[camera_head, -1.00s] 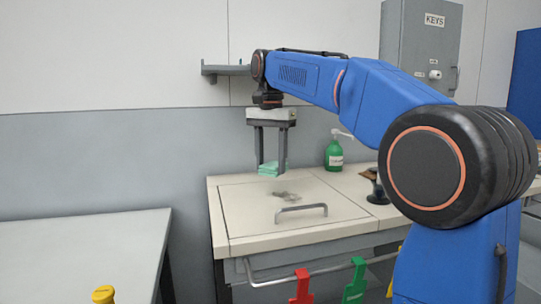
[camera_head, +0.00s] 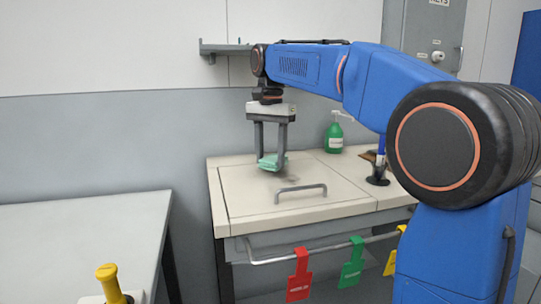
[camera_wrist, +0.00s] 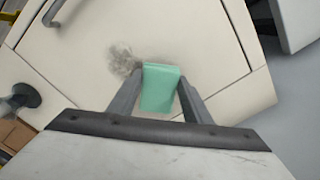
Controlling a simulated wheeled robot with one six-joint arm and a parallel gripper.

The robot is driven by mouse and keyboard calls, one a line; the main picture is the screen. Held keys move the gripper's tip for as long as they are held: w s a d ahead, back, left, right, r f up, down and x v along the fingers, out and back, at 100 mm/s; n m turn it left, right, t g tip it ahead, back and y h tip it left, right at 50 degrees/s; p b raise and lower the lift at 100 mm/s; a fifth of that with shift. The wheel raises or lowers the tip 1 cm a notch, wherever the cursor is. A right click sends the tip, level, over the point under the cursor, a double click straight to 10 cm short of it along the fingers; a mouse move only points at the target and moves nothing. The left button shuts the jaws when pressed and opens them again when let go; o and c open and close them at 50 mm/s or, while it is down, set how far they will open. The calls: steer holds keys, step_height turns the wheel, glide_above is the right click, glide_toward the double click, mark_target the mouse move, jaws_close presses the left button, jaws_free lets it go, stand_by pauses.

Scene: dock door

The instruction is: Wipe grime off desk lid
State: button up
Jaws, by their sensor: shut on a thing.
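My gripper (camera_head: 271,158) is shut on a folded green cloth (camera_head: 272,163) above the desk lid (camera_head: 245,195). The cloth also shows between the fingers in the wrist view (camera_wrist: 160,88). A dark grime smudge (camera_wrist: 122,58) lies on the pale lid, just left of the cloth in the wrist view. I cannot tell whether the cloth touches the lid.
Red (camera_head: 299,275), green (camera_head: 351,265) and yellow tags hang on the front rail. A grey table (camera_head: 80,240) stands at left.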

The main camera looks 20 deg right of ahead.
steer(key=shift+f, duration=0.95)
stand_by(0.5)
steer(key=shift+s, duration=0.15)
steer(key=shift+s+r, duration=0.1)
steer(key=shift+s, duration=1.35)
steer(key=shift+s+f, duration=0.2)
steer(key=shift+s, duration=3.75)
steer(key=shift+w, duration=0.1)
steer(key=shift+w+r, duration=0.15)
steer(key=shift+w, duration=3.65)
